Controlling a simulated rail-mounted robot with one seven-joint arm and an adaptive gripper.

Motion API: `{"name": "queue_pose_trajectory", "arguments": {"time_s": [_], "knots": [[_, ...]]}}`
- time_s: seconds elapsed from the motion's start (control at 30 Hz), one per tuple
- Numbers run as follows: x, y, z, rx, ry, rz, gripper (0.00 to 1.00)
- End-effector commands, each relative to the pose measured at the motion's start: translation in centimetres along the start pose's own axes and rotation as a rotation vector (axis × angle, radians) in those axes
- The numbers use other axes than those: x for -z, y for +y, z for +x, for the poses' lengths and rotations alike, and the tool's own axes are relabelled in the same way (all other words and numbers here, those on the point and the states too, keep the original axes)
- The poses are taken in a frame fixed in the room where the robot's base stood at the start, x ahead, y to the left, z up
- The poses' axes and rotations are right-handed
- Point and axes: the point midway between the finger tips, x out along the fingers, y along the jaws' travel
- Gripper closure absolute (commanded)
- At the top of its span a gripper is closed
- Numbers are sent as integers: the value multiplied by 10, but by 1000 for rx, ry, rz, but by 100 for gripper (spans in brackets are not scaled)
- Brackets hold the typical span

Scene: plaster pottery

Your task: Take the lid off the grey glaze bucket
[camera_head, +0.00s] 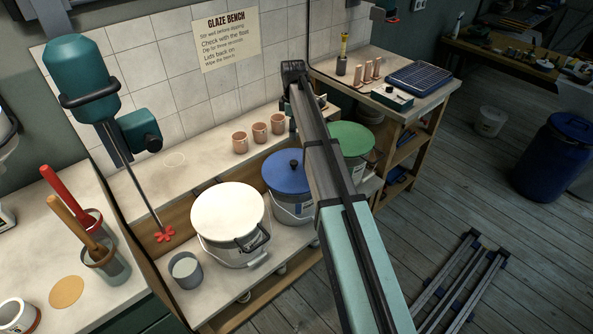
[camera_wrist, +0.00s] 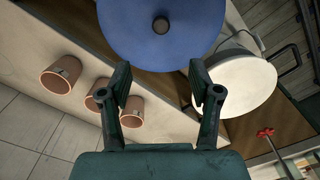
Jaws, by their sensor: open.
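Three lidded buckets stand in a row in the recess of the bench in the head view. One has a white lid (camera_head: 228,208), one a blue lid (camera_head: 284,172) with a dark knob (camera_head: 293,163), and one a green lid (camera_head: 350,138). I cannot tell from their pale bodies which holds grey glaze. In the wrist view, the blue lid (camera_wrist: 125,30) and its knob (camera_wrist: 161,25) lie beyond the fingertips, with the white lid (camera_wrist: 243,84) to the right. My gripper (camera_wrist: 160,78) is open and empty; it touches no lid. In the head view my arm partly hides the blue and green-lidded buckets.
Copper-coloured cups (camera_head: 259,132) stand on the ledge behind the buckets. A mixer with a red paddle (camera_head: 165,234) hangs left of the white lid. A small grey pot (camera_head: 186,270) stands at the front left. A side table (camera_head: 374,95) is at the right.

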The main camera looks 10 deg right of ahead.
Motion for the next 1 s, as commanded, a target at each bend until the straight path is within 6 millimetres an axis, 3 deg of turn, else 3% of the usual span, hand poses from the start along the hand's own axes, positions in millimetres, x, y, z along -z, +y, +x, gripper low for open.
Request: {"name": "queue_pose_trajectory", "arguments": {"time_s": [0.5, 1.0], "knots": [[0, -1, 93, 4, -1, 1, 37], [-1, -2, 124, 4, -1, 1, 37]]}}
